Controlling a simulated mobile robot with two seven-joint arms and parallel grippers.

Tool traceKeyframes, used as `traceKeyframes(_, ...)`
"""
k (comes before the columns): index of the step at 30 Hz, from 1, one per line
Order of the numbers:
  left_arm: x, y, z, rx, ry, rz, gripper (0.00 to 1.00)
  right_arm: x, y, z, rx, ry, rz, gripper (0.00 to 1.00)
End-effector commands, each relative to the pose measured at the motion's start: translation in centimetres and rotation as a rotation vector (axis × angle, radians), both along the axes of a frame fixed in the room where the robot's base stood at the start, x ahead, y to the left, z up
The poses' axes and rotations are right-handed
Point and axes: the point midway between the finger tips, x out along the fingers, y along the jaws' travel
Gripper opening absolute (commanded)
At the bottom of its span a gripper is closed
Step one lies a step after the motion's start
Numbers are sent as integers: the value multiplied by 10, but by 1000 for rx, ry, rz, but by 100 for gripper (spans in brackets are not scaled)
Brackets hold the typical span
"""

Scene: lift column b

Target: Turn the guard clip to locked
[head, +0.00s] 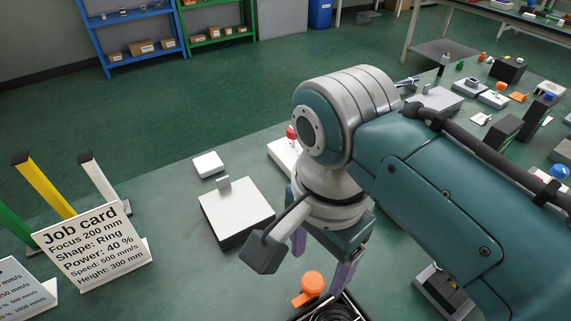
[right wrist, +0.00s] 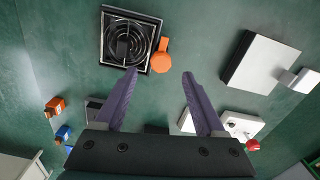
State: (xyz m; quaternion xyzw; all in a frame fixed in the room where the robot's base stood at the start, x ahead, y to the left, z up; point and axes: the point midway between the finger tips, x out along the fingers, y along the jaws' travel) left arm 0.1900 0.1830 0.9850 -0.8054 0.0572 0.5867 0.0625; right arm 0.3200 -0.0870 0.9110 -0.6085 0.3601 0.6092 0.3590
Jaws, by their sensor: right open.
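An orange piece (head: 313,282) with a many-sided head sits at the edge of a black square frame with dark rings inside; I cannot tell for sure that it is the guard clip. In the right wrist view the orange piece (right wrist: 162,47) lies against the right side of the frame (right wrist: 104,50). My right gripper (head: 316,274) has two purple fingers, spread apart with nothing between them. In the right wrist view its fingertips (right wrist: 160,73) point toward the orange piece, just short of it in the picture. The frame is mostly cut off in the head view. My left gripper is not in view.
A pale box with an upright tab (head: 236,212) and a small white block (head: 208,164) stand left of my right arm. A red-knobbed white device (head: 280,152) is partly behind it. A job card (head: 92,250) and coloured posts stand at left. Clutter fills the right.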

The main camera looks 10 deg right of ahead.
Motion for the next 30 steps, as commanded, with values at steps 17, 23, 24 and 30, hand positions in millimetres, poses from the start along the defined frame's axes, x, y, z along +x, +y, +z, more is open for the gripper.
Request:
traceKeyframes(17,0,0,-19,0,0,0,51,0,0,-49,1,-2,1,72)
traceKeyframes(23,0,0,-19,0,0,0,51,0,0,-49,1,-2,1,57)
traceKeyframes(24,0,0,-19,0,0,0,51,0,0,-49,1,-2,1,53)
traceKeyframes(30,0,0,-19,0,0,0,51,0,0,-49,0,-1,1,30)
